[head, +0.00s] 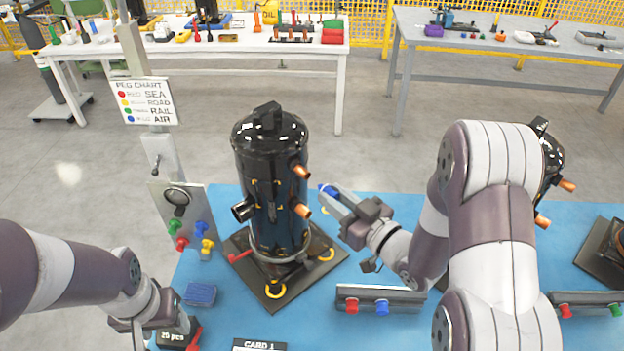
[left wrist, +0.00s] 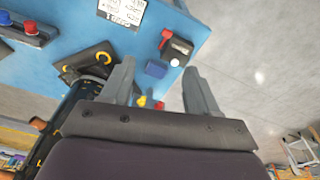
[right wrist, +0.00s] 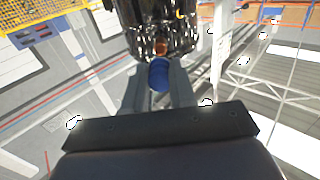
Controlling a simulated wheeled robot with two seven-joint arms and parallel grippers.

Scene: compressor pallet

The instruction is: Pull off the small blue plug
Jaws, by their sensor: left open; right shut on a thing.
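The small blue plug (head: 327,191) is between the fingertips of my right gripper (head: 335,197), to the right of the black compressor (head: 270,170). In the right wrist view the blue plug (right wrist: 159,74) sits between the two fingers, with a copper stub (right wrist: 161,47) of the compressor just beyond it. I cannot tell whether plug and stub touch. Two copper stubs, upper (head: 301,171) and lower (head: 300,210), show bare ends in the head view. My left gripper (left wrist: 160,85) is open and empty, low at the left; its fingertips are hard to see in the head view.
The compressor stands on a dark square plate with yellow rings on the blue pallet top (head: 330,290). A rack with red and blue plugs (head: 381,300) lies in front. A peg chart post (head: 143,100) with coloured pegs stands left. A second compressor is partly hidden behind my right arm.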

